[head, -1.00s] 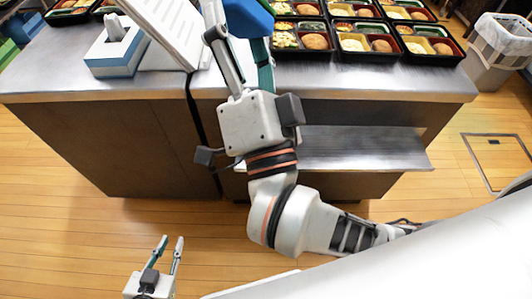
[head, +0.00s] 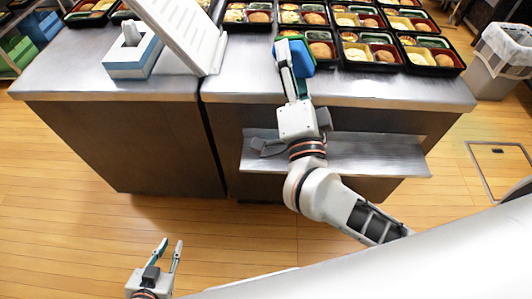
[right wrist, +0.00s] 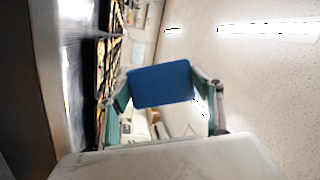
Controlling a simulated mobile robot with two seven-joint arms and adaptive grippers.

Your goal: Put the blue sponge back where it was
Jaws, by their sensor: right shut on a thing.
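The blue sponge (head: 304,54) is held between the fingers of my right gripper (head: 293,62), over the front edge of the counter close to the bento trays. The sponge also shows in the right wrist view (right wrist: 160,84), tilted a little, with a teal-padded finger at each side. How high it is above the counter is hard to tell. My left gripper (head: 169,256) is open and empty, low over the floor at the lower left of the head view.
Several bento trays (head: 375,53) fill the back of the steel counter (head: 235,88). A white slatted stand (head: 180,30) and a blue-and-white tissue box (head: 132,52) stand left. A lower shelf (head: 375,152) juts out below the counter. A bin (head: 494,60) stands at the right.

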